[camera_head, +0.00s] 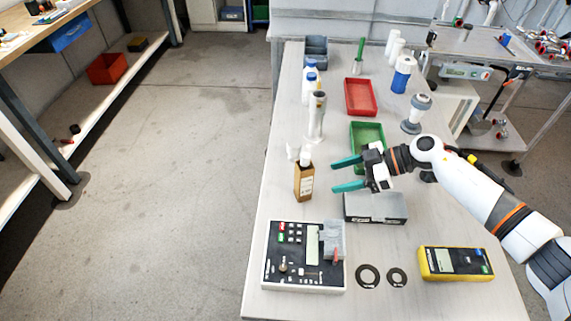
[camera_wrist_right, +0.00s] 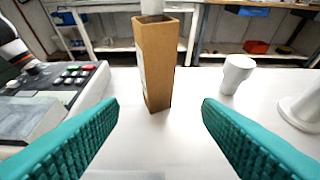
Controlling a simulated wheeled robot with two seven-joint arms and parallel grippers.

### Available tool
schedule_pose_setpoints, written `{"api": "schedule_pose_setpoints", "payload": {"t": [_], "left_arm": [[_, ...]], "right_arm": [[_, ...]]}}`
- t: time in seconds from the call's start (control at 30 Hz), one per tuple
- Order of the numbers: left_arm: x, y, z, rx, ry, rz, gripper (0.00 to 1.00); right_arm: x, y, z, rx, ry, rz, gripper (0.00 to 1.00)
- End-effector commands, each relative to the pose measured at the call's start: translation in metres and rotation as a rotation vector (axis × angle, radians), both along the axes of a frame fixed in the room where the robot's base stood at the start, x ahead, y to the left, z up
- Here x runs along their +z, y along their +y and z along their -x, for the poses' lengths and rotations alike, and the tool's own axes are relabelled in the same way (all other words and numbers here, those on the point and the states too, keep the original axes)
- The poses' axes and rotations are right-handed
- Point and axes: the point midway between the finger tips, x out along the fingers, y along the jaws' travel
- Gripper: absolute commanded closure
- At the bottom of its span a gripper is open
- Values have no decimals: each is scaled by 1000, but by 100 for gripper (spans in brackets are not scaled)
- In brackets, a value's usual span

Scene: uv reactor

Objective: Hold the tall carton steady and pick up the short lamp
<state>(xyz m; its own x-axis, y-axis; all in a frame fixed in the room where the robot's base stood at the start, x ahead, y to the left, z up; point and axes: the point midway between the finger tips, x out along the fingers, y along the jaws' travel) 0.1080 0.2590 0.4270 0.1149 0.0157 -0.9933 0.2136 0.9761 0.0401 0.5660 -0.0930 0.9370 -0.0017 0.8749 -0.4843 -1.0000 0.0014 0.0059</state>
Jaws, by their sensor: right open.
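The tall brown carton (camera_head: 304,184) stands upright near the left edge of the table; it also shows in the right wrist view (camera_wrist_right: 159,65). A pale cylindrical end (camera_wrist_right: 152,6) sticks out of the carton's top; it may be the short lamp, but the rest is hidden inside. My right gripper (camera_head: 340,174) is open and empty, right of the carton, with its teal fingers pointing at it. In the right wrist view the carton stands beyond and between the fingertips, apart from both. My left gripper is not in view.
A white cup-like piece (camera_wrist_right: 238,72) stands close to the carton. A tall pale stand (camera_head: 317,120) is farther back. A control box (camera_head: 304,255) is in front, a grey box (camera_head: 375,208) below my right gripper, and a green tray (camera_head: 368,138) behind it.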

Motion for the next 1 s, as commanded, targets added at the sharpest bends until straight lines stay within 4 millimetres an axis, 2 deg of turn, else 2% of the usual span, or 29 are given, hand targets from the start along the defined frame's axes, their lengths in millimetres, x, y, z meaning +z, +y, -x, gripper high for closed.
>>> {"api": "schedule_pose_setpoints", "payload": {"t": [0.13, 0.3, 0.4, 0.53, 0.63, 0.8, 1.0], "left_arm": [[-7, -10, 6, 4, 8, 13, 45], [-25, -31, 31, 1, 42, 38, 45], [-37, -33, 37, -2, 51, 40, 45], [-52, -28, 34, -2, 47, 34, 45], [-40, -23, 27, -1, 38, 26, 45], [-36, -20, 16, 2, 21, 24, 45], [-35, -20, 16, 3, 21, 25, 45]], "right_arm": [[-6, 6, 1, 3, 1, 3, 42], [-19, 24, 1, 6, 0, 0, 42], [-26, 37, 1, 4, -1, 0, 42], [-36, 54, 1, 5, -2, 0, 42], [-34, 66, 1, 2, 2, 1, 42], [-43, 80, 1, 1, 2, 0, 42], [-49, 87, 1, 1, 2, 2, 42]]}}
